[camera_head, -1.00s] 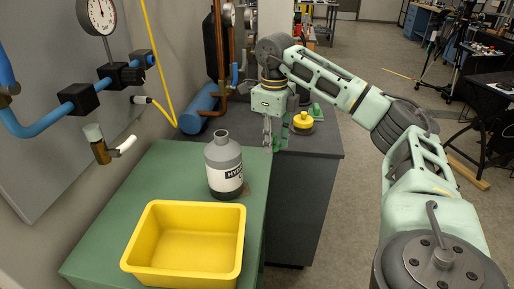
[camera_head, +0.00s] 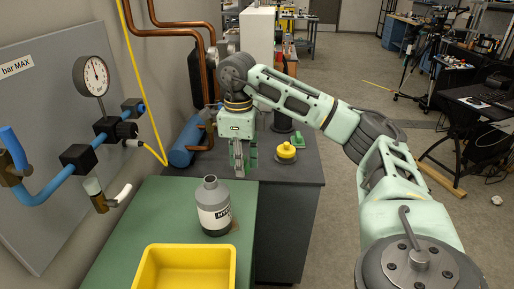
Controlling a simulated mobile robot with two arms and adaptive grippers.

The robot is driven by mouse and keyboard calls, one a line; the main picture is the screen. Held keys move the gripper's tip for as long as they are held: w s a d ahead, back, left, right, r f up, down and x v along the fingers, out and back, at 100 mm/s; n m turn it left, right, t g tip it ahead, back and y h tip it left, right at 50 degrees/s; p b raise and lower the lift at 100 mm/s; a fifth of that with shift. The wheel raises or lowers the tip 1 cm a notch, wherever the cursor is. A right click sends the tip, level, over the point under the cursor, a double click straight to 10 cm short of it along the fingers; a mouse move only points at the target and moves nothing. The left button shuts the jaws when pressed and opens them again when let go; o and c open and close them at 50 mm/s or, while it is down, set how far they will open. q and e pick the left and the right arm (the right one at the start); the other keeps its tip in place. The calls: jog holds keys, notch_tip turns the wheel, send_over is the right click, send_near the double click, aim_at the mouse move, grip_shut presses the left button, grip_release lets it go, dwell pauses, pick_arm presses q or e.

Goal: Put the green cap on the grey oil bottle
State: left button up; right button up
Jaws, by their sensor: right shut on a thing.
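The grey oil bottle (camera_head: 214,216), with a white label and an open dark neck, stands upright on the green table top (camera_head: 160,210). My right gripper (camera_head: 243,166) points down behind and right of the bottle, near the edge where the green top meets the dark bench. Its fingers are shut on a small green piece, apparently the green cap (camera_head: 253,155), which the fingers mostly hide. Gripper and bottle are apart. My left gripper is not in view.
A yellow bin (camera_head: 190,248) stands in front of the bottle. A yellow-topped item (camera_head: 286,151) and a green item (camera_head: 299,138) are on the dark bench (camera_head: 300,172). Pipes and a gauge (camera_head: 97,76) line the left wall.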

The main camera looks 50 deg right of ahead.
aim_at(210, 181)
jog(key=w+a+r+n+p, duration=0.1)
jog(key=a+r+p, duration=0.1)
jog(key=p, duration=0.1)
jog(key=w+a+r+p, duration=0.1)
jog(key=a+r+p, duration=0.1)
jog(key=p, duration=0.1)
jog(key=a+r+n+p, duration=0.1)
jog(key=a+r+p, duration=0.1)
jog(key=a+p, duration=0.1)
jog(key=shift+w+r+n, duration=0.25)
jog(key=shift+w+n, duration=0.05)
jog(key=shift+w, duration=0.1)
jog(key=shift+w+a+r+p, duration=0.1)
jog(key=shift+a+r+p, duration=0.1)
jog(key=shift+a+p, duration=0.45)
jog(key=shift+f+n, duration=0.2)
jog(key=shift+n, duration=0.1)
jog(key=shift+f+b, duration=1.6)
jog(key=shift+f, duration=0.9)
jog(key=shift+o, duration=0.3)
grip_shut()
jog(key=shift+f+b, duration=0.25)
jog(key=shift+b, duration=0.05)
